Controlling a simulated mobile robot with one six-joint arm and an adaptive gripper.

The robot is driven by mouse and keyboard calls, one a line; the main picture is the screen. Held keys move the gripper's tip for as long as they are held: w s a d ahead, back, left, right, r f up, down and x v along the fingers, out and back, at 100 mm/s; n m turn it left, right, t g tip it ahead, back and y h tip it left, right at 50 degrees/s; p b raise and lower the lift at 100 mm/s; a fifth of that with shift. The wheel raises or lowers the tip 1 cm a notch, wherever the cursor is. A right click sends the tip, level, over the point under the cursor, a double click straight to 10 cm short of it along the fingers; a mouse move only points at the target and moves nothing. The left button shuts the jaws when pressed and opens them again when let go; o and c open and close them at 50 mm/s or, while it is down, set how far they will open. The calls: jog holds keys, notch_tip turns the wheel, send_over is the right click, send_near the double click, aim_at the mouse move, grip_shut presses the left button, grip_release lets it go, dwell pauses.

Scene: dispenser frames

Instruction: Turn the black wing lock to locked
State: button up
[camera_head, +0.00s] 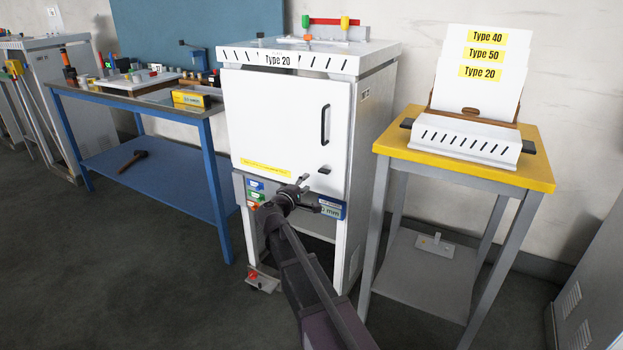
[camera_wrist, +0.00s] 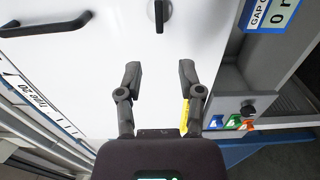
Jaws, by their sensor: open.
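The black wing lock (camera_head: 324,170) is on the lower right part of the white cabinet door (camera_head: 275,125), below the black door handle (camera_head: 325,124). Its wing lies roughly level across the door. In the wrist view the wing lock (camera_wrist: 160,16) shows at the top centre, beyond my fingertips. My gripper (camera_wrist: 160,70) is open and empty, and its two fingers stand apart in front of the door with the lock in line between them. In the head view my gripper (camera_head: 303,186) is in front of the door's lower edge, left of and below the lock, not touching it.
Below the door is a panel with coloured buttons (camera_head: 256,191) and a gap display (camera_head: 331,208). A yellow-topped table (camera_head: 540,172) stands to the right. A blue workbench (camera_head: 160,175) stands to the left. The door handle (camera_wrist: 28,38) stands out from the door.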

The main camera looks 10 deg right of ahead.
jog(key=shift+v, duration=1.5)
jog(key=s+d+f+m+g+y, duration=0.3)
jog(key=s+d+f+m+g, duration=0.55)
jog(key=s+f, duration=0.45)
jog(key=s+a+f+m+g+y, duration=0.1)
jog(key=s+f+g+y, duration=0.25)
jog(key=s, duration=0.45)
jog(key=s+a+f+m+g+y, duration=0.1)
jog(key=s+f+g+y, duration=0.1)
jog(key=s+y, duration=0.35)
notch_tip(320, 180, up, 30)
jog(key=s+h+p, duration=0.1)
jog(key=s+p, duration=0.1)
jog(key=p, duration=2.8)
jog(key=shift+s+a, duration=0.15)
jog(key=shift+a, duration=0.05)
